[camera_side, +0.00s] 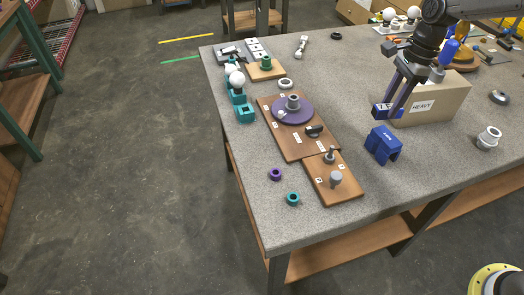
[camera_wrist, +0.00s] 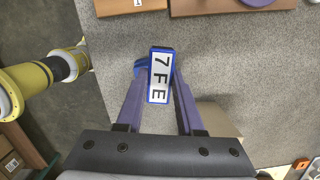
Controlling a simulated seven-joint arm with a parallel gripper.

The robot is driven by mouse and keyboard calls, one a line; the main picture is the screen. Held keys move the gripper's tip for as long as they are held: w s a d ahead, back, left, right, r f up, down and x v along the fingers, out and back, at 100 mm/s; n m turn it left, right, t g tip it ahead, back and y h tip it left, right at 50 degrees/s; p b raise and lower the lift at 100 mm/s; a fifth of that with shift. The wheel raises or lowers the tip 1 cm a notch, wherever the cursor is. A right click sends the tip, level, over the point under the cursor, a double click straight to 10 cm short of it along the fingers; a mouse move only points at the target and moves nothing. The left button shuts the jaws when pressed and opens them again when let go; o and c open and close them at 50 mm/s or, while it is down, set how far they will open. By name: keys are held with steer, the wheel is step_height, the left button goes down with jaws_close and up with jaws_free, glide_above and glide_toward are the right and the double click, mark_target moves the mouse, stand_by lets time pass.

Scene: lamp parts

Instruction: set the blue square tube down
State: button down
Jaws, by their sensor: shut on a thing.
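The blue square tube (camera_side: 381,111) is between the fingertips of my gripper (camera_side: 390,106), in front of the cardboard box in the side view. In the wrist view the tube (camera_wrist: 161,60) shows a white label reading "7FE", and my gripper's purple fingers (camera_wrist: 160,83) close on it from both sides. The tube appears held above the table; the exact gap is hard to judge. A blue bracket-like block (camera_side: 383,144) stands on the grey table (camera_side: 420,160), just below the tube in the side view. Part of a blue shape shows behind the tube in the wrist view.
A cardboard box (camera_side: 432,102) marked "HEAVY" stands right behind the gripper. Brown boards with lamp parts, including a purple disc (camera_side: 292,111), lie to the left. A purple ring (camera_side: 275,174) and a teal ring (camera_side: 293,198) lie near the front edge.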

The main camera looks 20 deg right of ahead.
steer(key=s+a+n, duration=0.2)
steer(key=s+a, duration=0.1)
steer(key=a, duration=2)
steer(key=w+a+f, duration=0.2)
steer(key=w+f, duration=0.1)
steer(key=w, duration=0.1)
steer(key=w+a+f, duration=0.2)
steer(key=w+f, duration=0.1)
steer(key=w+a+f, duration=0.2)
steer(key=w+f, duration=0.1)
steer(key=w, duration=0.1)
steer(key=shift+w+a+f, duration=0.3)
steer(key=shift+a, duration=0.1)
steer(key=shift+w+a+f, duration=0.1)
steer(key=shift+w+f, duration=0.05)
steer(key=shift+f, duration=1.65)
steer(key=shift+f, duration=0.15)
steer(key=c, duration=0.5)
jaws_free()
steer(key=shift+c, duration=0.2)
